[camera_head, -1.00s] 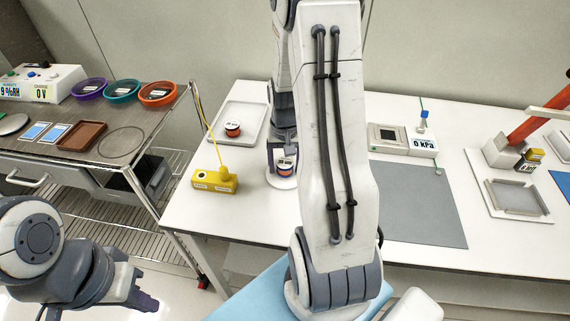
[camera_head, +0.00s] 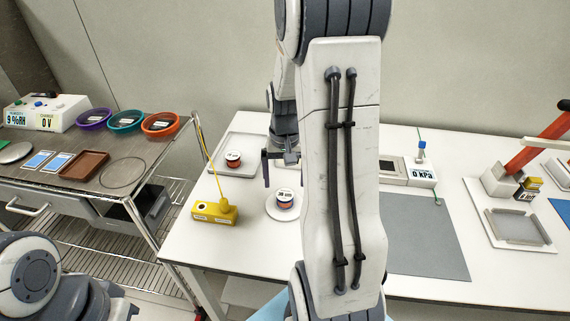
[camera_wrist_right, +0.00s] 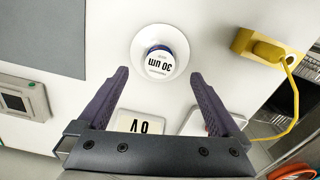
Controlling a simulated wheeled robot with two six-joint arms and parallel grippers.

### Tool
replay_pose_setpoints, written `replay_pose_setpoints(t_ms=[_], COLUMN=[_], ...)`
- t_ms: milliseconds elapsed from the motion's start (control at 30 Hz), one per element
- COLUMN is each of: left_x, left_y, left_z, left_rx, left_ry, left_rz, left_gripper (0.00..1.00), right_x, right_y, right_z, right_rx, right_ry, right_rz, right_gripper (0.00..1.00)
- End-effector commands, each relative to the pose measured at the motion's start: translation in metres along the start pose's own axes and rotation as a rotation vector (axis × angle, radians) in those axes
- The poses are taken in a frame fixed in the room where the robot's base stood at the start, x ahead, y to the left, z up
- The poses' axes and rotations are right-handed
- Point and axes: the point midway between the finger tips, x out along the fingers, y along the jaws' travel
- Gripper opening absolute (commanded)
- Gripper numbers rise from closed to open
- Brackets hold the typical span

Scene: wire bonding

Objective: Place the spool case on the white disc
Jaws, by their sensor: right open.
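In the right wrist view the spool case (camera_wrist_right: 160,62) reads "30 um" and stands inside the rim of the white disc (camera_wrist_right: 139,45). My right gripper (camera_head: 279,168) is open and empty, above and behind the spool case, with its fingers apart. Its fingers (camera_wrist_right: 158,76) also show in the right wrist view. My left gripper is mostly cut off at the lower left edge.
A white tray (camera_head: 220,165) with another red-banded spool (camera_head: 233,159) lies behind. A yellow box (camera_head: 214,212) with a cable stands left of the disc. A grey mat (camera_head: 425,235) and a kPa gauge unit (camera_head: 420,177) are to the right.

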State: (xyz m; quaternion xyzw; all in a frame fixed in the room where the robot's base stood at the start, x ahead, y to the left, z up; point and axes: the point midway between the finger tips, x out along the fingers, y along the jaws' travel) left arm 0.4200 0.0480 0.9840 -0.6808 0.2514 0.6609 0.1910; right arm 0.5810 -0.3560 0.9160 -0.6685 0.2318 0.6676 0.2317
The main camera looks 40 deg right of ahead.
Motion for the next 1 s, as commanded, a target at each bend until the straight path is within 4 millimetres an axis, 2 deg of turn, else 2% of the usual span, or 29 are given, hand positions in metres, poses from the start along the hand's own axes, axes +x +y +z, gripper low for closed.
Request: replay_pose_setpoints(t_ms=[33, 100, 233, 533, 667, 767, 867, 900, 967, 1000], left_x=[-0.002, -0.003, -0.004, -0.005, -0.005, -0.005, -0.005, -0.005, -0.005, -0.005], left_y=[0.000, 0.000, 0.000, 0.000, 0.000, 0.000, 0.000, 0.000, 0.000, 0.000], left_z=[0.000, 0.000, 0.000, 0.000, 0.000, 0.000, 0.000, 0.000, 0.000, 0.000], left_rx=[0.000, 0.000, 0.000, 0.000, 0.000, 0.000, 0.000, 0.000, 0.000, 0.000], left_ry=[0.000, 0.000, 0.000, 0.000, 0.000, 0.000, 0.000, 0.000, 0.000, 0.000], left_rz=[0.000, 0.000, 0.000, 0.000, 0.000, 0.000, 0.000, 0.000, 0.000, 0.000], left_gripper=[0.00, 0.00, 0.00, 0.00, 0.00, 0.00, 0.00, 0.00, 0.00, 0.00], right_x=[-0.013, -0.025, -0.042, -0.051, -0.055, -0.062, -0.069, -0.071, -0.073, -0.075], right_y=[0.000, 0.000, 0.000, -0.001, -0.025, -0.066, -0.110, -0.124, -0.141, -0.148], right_z=[-0.001, -0.001, -0.001, 0.001, 0.014, 0.044, 0.093, 0.116, 0.151, 0.174], right_rx=[0.000, 0.000, 0.000, -0.003, -0.081, -0.229, -0.437, -0.523, -0.652, -0.736], right_ry=[0.006, 0.005, 0.003, -0.001, 0.003, 0.008, 0.012, 0.013, 0.014, 0.013], right_rz=[-0.001, -0.001, 0.000, 0.000, -0.005, -0.015, -0.029, -0.035, -0.045, -0.052], right_gripper=[1.00, 1.00, 1.00, 1.00, 1.00, 1.00, 1.00, 1.00, 1.00, 1.00])
